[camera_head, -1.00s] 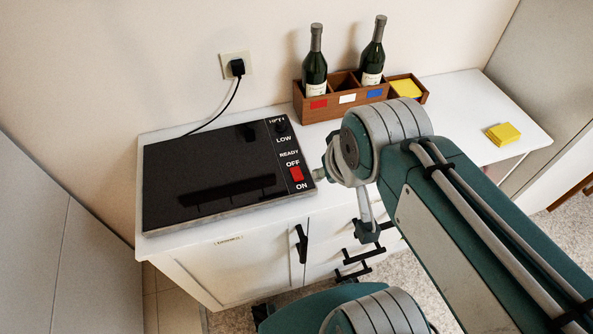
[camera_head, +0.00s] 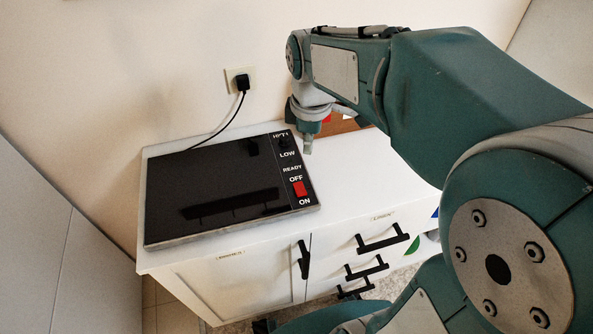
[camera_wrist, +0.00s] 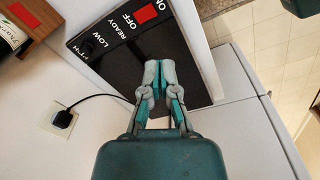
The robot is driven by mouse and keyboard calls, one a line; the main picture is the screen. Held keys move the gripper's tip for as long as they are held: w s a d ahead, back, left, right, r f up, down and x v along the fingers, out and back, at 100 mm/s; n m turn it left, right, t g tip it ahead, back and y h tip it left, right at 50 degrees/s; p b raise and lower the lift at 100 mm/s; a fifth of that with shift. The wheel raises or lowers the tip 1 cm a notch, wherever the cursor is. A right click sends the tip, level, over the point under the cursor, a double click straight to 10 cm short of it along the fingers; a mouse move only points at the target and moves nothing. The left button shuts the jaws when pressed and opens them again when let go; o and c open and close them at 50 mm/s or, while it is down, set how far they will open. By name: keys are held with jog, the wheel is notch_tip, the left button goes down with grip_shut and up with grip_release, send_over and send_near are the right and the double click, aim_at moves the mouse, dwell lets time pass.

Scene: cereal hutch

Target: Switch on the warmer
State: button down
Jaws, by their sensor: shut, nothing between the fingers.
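The warmer (camera_head: 210,190) is a flat black plate with a metal edge on the white counter. Its control strip on the right carries a knob (camera_head: 283,143) by LOW and a red rocker switch (camera_head: 300,188) between OFF and ON. In the wrist view the red switch (camera_wrist: 146,13) shows at the top, beyond the fingertips. My gripper (camera_head: 308,150) is shut and empty, in the air near the strip's right side in the head view. In the wrist view my gripper (camera_wrist: 159,66) appears over the black plate, apart from the switch.
A black plug (camera_head: 242,84) sits in the wall socket, its cord running to the warmer. A wooden bottle box (camera_head: 345,127) stands behind my arm, mostly hidden. A bottle (camera_wrist: 10,36) shows in the wrist view. Drawers with black handles (camera_head: 383,240) are below the counter.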

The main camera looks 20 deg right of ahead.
aim_at(300, 188)
jog(key=w+f+n+g, duration=0.2)
jog(key=w+f+n, duration=0.2)
jog(key=w+n, duration=0.1)
jog(key=shift+f, duration=0.25)
jog(key=shift+a, duration=0.1)
jog(key=f, duration=0.4)
jog(key=s+f, duration=0.1)
jog(key=f, duration=0.9)
jog(key=shift+s, duration=0.3)
jog(key=shift+s+f, duration=0.1)
jog(key=shift+f, duration=0.05)
jog(key=shift+w+r, duration=0.35)
jog(key=shift+w, duration=0.45)
